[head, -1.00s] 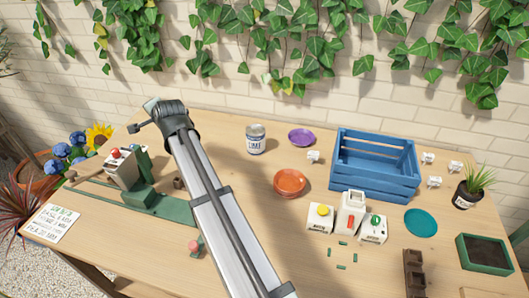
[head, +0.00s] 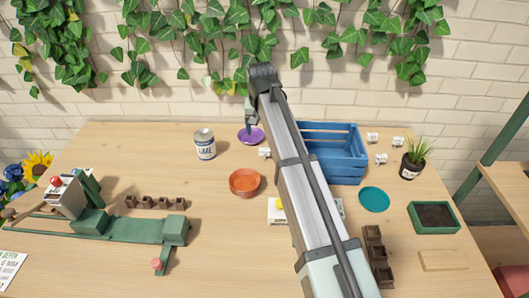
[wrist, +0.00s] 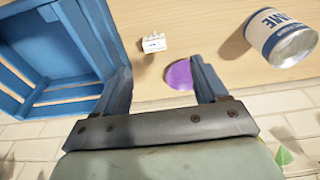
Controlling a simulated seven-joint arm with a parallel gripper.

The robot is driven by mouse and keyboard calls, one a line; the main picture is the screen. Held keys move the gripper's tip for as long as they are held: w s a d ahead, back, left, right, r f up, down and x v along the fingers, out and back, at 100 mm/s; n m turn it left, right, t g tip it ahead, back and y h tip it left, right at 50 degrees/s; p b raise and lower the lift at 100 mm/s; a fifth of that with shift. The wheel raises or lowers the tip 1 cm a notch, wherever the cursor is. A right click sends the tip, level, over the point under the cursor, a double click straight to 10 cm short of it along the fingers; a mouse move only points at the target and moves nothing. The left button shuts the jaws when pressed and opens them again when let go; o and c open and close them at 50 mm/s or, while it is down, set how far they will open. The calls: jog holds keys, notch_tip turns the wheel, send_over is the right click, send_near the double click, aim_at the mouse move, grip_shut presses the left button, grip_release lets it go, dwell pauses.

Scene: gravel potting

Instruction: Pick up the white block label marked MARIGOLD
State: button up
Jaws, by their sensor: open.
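A small white block label (head: 265,152) stands on the table between the purple saucer (head: 250,136) and the blue crate. It also shows in the wrist view (wrist: 153,42), ahead of and between my fingers, with small marks I cannot read. Three more white labels stand right of the crate: one at the back left (head: 372,137), one at the back right (head: 397,142) and one in front (head: 381,158). I cannot tell which reads MARIGOLD. My gripper (wrist: 161,64) is open and empty. In the head view it hangs near the purple saucer, behind the nearest label.
The blue crate (wrist: 85,25) is close to my left finger in the wrist view. A LIME can (head: 204,145) and orange saucers (head: 244,181) stand nearby. My arm hides part of the table's middle. The brick wall with ivy is close behind.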

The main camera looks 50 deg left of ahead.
aim_at(265, 148)
jog(key=f, duration=0.5)
jog(key=w+f, duration=0.1)
jog(key=f, duration=0.2)
jog(key=shift+w+a+f, duration=0.1)
jog(key=shift+a, duration=0.2)
jog(key=shift+w+a+f, duration=0.1)
jog(key=shift+w+f, duration=0.15)
jog(key=shift+f, duration=0.65)
jog(key=shift+w+a+f, duration=0.1)
jog(key=shift+w+f, duration=0.1)
jog(key=shift+f, duration=0.65)
jog(key=shift+w+a+f, duration=0.1)
jog(key=shift+w+f, duration=0.15)
jog(key=shift+f, duration=0.65)
jog(key=c, duration=1)
